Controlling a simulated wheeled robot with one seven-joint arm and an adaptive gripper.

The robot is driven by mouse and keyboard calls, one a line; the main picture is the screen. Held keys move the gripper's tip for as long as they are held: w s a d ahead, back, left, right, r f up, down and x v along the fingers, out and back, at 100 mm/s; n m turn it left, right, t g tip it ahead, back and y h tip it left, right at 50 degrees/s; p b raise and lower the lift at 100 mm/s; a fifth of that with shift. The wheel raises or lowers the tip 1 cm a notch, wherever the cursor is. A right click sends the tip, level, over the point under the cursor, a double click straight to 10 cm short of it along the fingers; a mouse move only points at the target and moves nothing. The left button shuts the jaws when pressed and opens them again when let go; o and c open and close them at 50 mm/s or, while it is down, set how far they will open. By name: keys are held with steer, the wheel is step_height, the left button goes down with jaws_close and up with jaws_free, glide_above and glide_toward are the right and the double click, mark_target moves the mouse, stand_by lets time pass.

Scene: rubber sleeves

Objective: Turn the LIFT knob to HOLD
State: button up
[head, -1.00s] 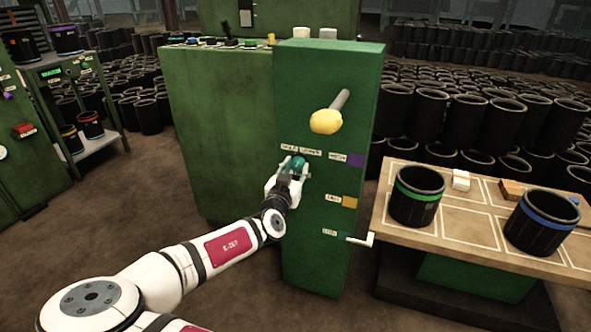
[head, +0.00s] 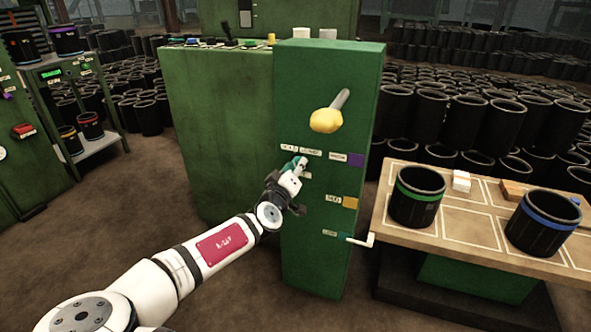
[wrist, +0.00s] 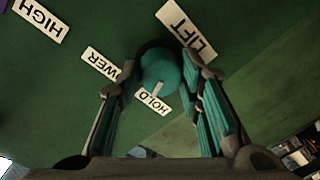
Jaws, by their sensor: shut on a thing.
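The LIFT knob (wrist: 165,68) is round and teal, on the green panel in the wrist view. Its white pointer mark points at the HOLD label (wrist: 153,103). The LIFT label (wrist: 187,30) is on the knob's other side, and the LOWER label (wrist: 101,64) is to its left, partly covered by a finger. My gripper (wrist: 157,72) has a finger on each side of the knob and is shut on it. In the head view my gripper (head: 287,180) is at the front of the green cabinet (head: 310,255) and mostly hides the knob.
A yellow-ended lever (head: 326,121) juts out above my gripper. A white crank handle (head: 362,240) sticks out at the lower right. A wooden table (head: 440,240) with black sleeves stands to the right. Open floor lies left of my arm.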

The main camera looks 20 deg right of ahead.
steer(key=shift+n, duration=1.1)
steer(key=o, duration=1.2)
steer(key=shift+c, duration=0.2)
steer(key=v, duration=1.2)
steer(key=shift+w+a+r, duration=0.1)
